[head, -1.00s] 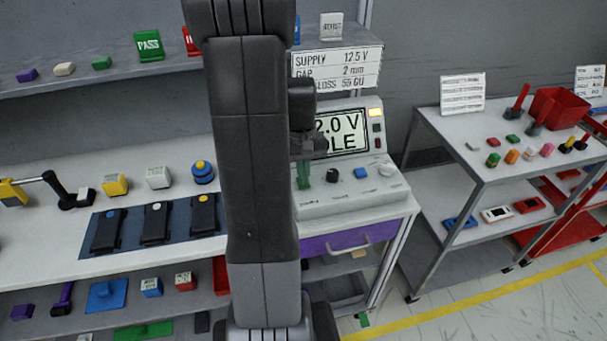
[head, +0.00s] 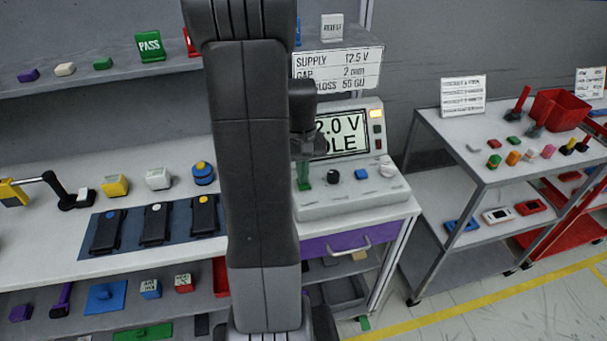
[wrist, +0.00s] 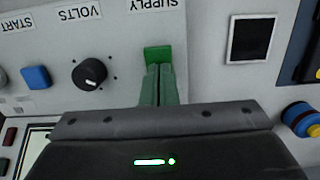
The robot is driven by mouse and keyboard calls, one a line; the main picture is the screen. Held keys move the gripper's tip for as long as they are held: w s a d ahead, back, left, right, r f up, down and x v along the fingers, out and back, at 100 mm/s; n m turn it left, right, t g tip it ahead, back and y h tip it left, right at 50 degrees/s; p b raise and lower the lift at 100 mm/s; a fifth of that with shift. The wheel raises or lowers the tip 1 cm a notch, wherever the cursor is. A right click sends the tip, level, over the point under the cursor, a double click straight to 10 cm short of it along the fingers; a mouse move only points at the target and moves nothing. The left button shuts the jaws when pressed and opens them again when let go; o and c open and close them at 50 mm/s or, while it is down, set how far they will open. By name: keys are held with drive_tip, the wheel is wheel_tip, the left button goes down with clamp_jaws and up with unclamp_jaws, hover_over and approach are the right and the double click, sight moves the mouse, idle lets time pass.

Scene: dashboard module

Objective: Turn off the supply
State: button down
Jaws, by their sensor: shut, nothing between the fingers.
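The power supply console (head: 345,203) stands at the right end of the bench. Its lit display (head: 343,135) is partly hidden by my arm; "2.0 V" and "DLE" show. In the wrist view the green supply switch (wrist: 157,53) sits beside the upside-down SUPPLY label (wrist: 157,5). My gripper (wrist: 159,72) is shut and empty, its two green fingers side by side. The fingertips are right at the switch's near edge; I cannot tell whether they touch. In the head view my gripper (head: 304,184) is low over the console's left part.
The black VOLTS knob (wrist: 90,73) and blue START button (wrist: 37,77) are beside the switch. A blue and yellow button (wrist: 300,117) is at the right. A sign (head: 337,70) hangs above the console. A cart (head: 445,140) stands to the right.

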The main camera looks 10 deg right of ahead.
drive_tip(key=shift+w+r+p, duration=0.15)
drive_tip(key=shift+r+p, duration=0.2)
drive_tip(key=shift+p, duration=0.1)
wheel_tip(320, 180, up, 13)
drive_tip(key=w+p, duration=0.1)
drive_tip(key=shift+w, duration=0.15)
drive_tip(key=shift+d+r+g+b, duration=0.15)
drive_tip(key=shift+g+b, duration=0.35)
drive_tip(key=shift+b, duration=1.5)
